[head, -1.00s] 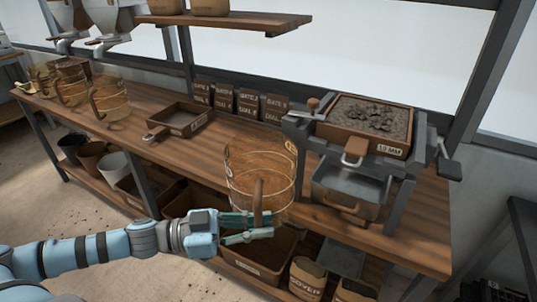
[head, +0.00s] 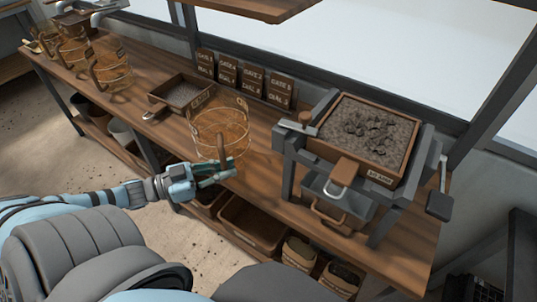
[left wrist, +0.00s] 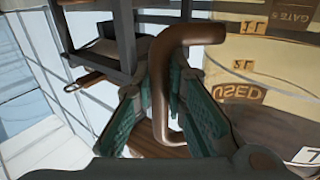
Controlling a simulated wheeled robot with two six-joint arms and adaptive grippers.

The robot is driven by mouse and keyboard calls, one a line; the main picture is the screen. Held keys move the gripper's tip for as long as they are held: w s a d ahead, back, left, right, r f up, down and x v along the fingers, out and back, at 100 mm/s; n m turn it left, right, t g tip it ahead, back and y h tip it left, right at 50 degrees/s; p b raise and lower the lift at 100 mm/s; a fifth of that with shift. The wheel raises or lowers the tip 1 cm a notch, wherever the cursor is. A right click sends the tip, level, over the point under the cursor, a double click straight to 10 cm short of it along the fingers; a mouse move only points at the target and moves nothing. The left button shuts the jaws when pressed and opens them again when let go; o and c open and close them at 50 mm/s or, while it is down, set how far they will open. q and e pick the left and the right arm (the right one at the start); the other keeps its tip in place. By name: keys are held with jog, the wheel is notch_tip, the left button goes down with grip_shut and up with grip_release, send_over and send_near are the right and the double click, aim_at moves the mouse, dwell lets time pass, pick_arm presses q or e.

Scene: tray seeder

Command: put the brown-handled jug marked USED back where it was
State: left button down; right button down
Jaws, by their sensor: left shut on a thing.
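The clear amber jug (head: 220,132) with a brown handle is in my left gripper (head: 228,171), near the front edge of the bench in the head view. It looks upright there; I cannot tell whether its base touches the bench. In the left wrist view the brown handle (left wrist: 160,88) stands between the green finger pads, and the word USED (left wrist: 240,93) shows on the jug's wall, upside down. The left gripper is shut on the handle. My right gripper is not in view.
Several similar jugs (head: 111,70) stand at the bench's left end. A small tray (head: 182,92) lies behind and left of the held jug; gate cards (head: 251,80) stand at the back. A sieve stand with a soil tray (head: 365,133) is to the right. Bins (head: 250,226) fill the lower shelf.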

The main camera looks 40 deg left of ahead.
pick_arm(q)
jog(key=w+d+f+b, duration=0.1)
jog(key=w+d+b, duration=0.1)
jog(key=w+b, duration=0.1)
jog(key=w+d+f+b, duration=0.1)
jog(key=w+d+b, duration=0.1)
jog(key=w+b, duration=0.1)
jog(key=w+d+f+b, duration=0.1)
jog(key=w+d+b, duration=0.1)
jog(key=w+b, duration=0.1)
jog(key=shift+w+d+f+b, duration=0.25)
jog(key=shift+f+b, duration=0.15)
jog(key=shift+b, duration=0.3)
jog(key=shift+f, duration=0.15)
jog(key=c, duration=1.6)
grip_release()
